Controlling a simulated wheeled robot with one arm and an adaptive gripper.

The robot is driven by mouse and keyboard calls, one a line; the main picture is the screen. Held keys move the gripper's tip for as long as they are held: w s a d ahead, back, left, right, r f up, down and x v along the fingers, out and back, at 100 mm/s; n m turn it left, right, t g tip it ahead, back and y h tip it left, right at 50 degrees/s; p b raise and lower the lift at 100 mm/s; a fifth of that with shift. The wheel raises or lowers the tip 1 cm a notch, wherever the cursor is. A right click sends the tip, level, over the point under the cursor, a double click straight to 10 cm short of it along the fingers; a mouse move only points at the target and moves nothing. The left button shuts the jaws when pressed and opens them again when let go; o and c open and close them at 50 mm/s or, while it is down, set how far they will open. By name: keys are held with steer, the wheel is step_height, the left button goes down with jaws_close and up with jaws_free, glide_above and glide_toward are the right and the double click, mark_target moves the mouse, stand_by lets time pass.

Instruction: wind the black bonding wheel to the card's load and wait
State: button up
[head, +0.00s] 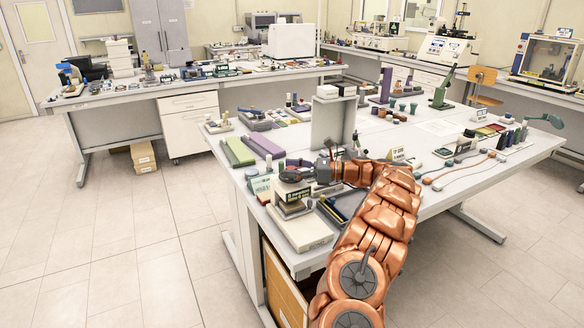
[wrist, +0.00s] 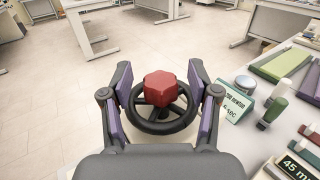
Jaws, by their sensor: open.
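The black wheel (wrist: 158,112), a spoked ring with a red faceted hub (wrist: 161,88), is in the middle of the wrist view. My gripper (wrist: 160,78) is open, with one purple-padded finger on each side of the wheel. I cannot tell whether the pads touch the rim. In the head view my gripper (head: 293,173) is at the near left end of the table, over the wheel's place. A green card (wrist: 234,104) stands right of the wheel; it reads "newton" and "6 sec", its number unclear. The card also shows in the head view (head: 299,196).
A pale device base (head: 303,231) lies at the table's near corner. Another card (wrist: 297,165) reads "45 min". Green and purple blocks (head: 237,152) lie behind the gripper, with small bottles (wrist: 272,112) nearby. A grey upright panel (head: 326,122) stands farther back. The floor left of the table is clear.

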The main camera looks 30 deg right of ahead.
jaws_close()
stand_by(0.6)
